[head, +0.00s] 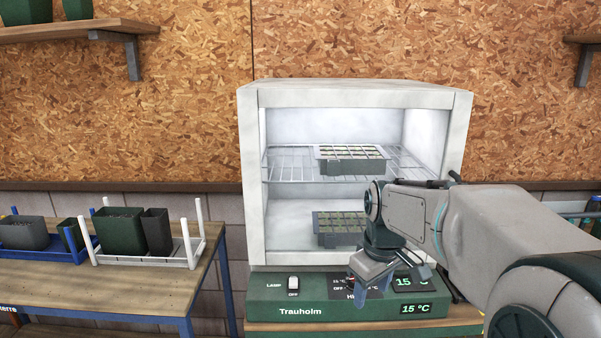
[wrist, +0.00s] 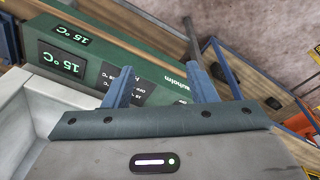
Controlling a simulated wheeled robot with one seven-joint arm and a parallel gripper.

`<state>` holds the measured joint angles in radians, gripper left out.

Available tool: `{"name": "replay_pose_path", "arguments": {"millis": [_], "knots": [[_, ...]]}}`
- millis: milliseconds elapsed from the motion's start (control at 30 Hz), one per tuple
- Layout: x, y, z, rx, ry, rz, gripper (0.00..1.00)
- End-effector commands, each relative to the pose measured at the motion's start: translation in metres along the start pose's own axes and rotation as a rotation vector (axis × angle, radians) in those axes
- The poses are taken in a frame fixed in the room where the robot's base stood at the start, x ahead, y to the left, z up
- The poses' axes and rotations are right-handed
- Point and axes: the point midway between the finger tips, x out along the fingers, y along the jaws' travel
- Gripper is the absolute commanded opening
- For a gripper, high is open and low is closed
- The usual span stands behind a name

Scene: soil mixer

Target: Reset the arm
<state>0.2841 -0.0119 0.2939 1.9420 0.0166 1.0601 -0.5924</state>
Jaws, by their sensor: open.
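My arm reaches in from the right in the head view. My gripper (head: 370,282) points down in front of the green control base (head: 262,284) of the white propagator cabinet (head: 250,180). In the wrist view my gripper (wrist: 161,78) has its two blue fingers apart with nothing between them. The green panel with its 15 °C displays lies beyond the fingers there. My gripper covers part of the panel's middle in the head view, including some lettering. The lamp switch (head: 293,284) on the left of the panel has OFF written under it.
One seed tray (head: 350,165) sits on the cabinet's wire shelf and another (head: 338,235) on its floor, partly behind my arm. The wooden table (head: 110,280) at left holds dark pots in a white rack (head: 190,250) and a blue rack (head: 50,254). A shelf (head: 70,31) hangs upper left.

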Motion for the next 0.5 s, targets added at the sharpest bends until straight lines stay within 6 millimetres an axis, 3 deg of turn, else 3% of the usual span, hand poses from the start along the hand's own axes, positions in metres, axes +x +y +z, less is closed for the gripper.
{"name": "replay_pose_path", "arguments": {"millis": [300,500], "knots": [[0.000,-0.060,0.096,0.359,0.046,0.068,0.52],[0.013,-0.085,0.139,0.530,0.087,0.055,0.52]]}}
